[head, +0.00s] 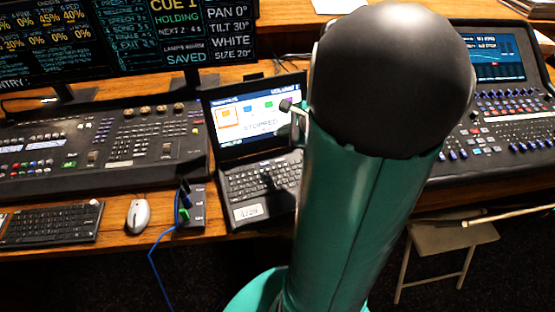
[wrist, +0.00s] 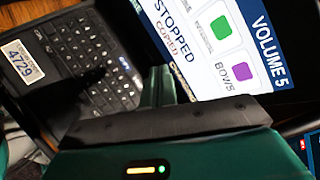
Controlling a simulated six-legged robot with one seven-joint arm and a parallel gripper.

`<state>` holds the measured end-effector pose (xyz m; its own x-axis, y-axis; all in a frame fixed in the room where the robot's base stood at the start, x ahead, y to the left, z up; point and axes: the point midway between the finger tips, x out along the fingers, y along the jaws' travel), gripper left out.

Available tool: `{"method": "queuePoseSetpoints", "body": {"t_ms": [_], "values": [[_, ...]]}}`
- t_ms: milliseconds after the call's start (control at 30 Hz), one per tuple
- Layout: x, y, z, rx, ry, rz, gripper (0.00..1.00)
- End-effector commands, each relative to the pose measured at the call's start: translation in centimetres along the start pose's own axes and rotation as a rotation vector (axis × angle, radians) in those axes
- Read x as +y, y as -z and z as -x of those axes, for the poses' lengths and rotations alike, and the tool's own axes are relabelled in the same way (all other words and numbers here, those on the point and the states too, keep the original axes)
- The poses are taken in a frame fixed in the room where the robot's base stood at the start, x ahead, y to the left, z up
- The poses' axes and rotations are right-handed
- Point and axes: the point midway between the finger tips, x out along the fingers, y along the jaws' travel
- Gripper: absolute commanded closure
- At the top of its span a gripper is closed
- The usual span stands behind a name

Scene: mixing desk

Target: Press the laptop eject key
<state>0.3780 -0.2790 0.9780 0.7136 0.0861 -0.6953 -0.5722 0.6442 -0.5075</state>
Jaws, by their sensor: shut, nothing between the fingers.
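The laptop stands open on the desk, its screen (head: 252,117) reading STOPPED. Its keyboard (head: 258,180) has dark keys, with a numbered sticker below. In the wrist view the laptop keyboard (wrist: 88,50) lies at the left and the screen (wrist: 215,45) at the right, turned on its side. My gripper (wrist: 158,82) is shut and empty, its green fingers over the far edge of the keyboard near the screen. A dark shadow falls across the keys. I cannot make out the eject key's marking, nor whether the fingers touch anything. In the head view my arm hides most of the gripper.
A lighting desk (head: 100,150) stands left of the laptop and a mixing desk (head: 500,110) right. A small box with cables (head: 190,208), a mouse (head: 138,215) and a separate keyboard (head: 52,225) lie in front. A stool (head: 450,235) stands below at right.

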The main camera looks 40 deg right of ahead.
Motion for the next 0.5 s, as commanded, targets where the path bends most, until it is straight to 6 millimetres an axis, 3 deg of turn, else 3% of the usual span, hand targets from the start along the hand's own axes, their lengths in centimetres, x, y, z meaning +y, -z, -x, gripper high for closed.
{"method": "queuePoseSetpoints", "body": {"t_ms": [500], "values": [[2.9, 2.3, -4.0, -0.003, -0.007, -0.001, 1.00]]}}
